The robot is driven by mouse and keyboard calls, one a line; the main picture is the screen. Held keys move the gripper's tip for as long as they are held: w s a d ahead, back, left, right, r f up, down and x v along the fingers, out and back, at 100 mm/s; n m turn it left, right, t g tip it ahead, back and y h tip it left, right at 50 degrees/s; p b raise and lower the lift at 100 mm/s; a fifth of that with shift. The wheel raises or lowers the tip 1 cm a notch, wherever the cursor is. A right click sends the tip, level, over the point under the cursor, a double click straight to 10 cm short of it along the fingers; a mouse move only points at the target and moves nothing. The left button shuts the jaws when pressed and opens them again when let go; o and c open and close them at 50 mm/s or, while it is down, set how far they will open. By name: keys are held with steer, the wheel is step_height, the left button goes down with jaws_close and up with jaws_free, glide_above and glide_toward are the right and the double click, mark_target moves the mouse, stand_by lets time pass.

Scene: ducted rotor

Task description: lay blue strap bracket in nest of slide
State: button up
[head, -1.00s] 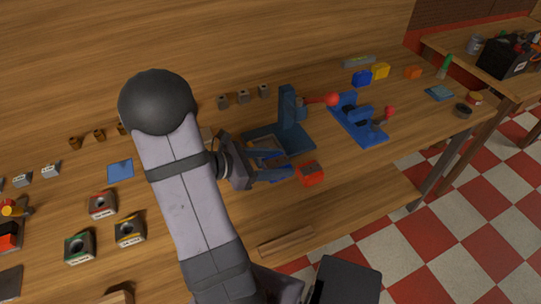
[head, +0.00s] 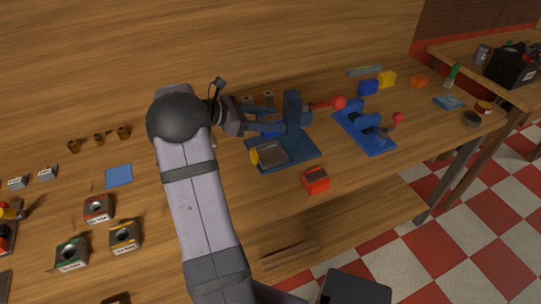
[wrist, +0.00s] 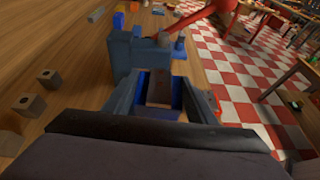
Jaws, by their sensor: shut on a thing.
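My gripper (head: 278,124) is shut on the blue strap bracket (head: 268,130), just left of the press upright. In the wrist view the bracket (wrist: 177,92) shows as blue pieces between my fingertips (wrist: 162,92). The fingers cover part of it. The slide's nest (head: 273,152) is a shallow grey tray on the dark blue press base (head: 297,158), with a yellow knob (head: 254,156) at its left. The bracket is held behind the nest in the head view, apart from it. The nest looks empty.
The press upright (head: 293,112) with its red-ended lever (head: 338,103) stands close to my fingers. A red box (head: 316,181) sits in front of the base. A blue clamp fixture (head: 365,132) stands to the right. Bare tabletop lies left of the base.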

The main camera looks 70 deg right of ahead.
mark_target(271, 155)
steer(key=shift+s+a+n+t, duration=0.2)
steer(key=shift+n+t, duration=0.1)
steer(key=shift+f, duration=0.15)
steer(key=shift+f+p, duration=1.1)
steer(key=shift+f, duration=3.8)
steer(key=shift+f, duration=0.1)
steer(key=shift+f, duration=0.15)
steer(key=o, duration=1.2)
steer(key=shift+o, duration=0.2)
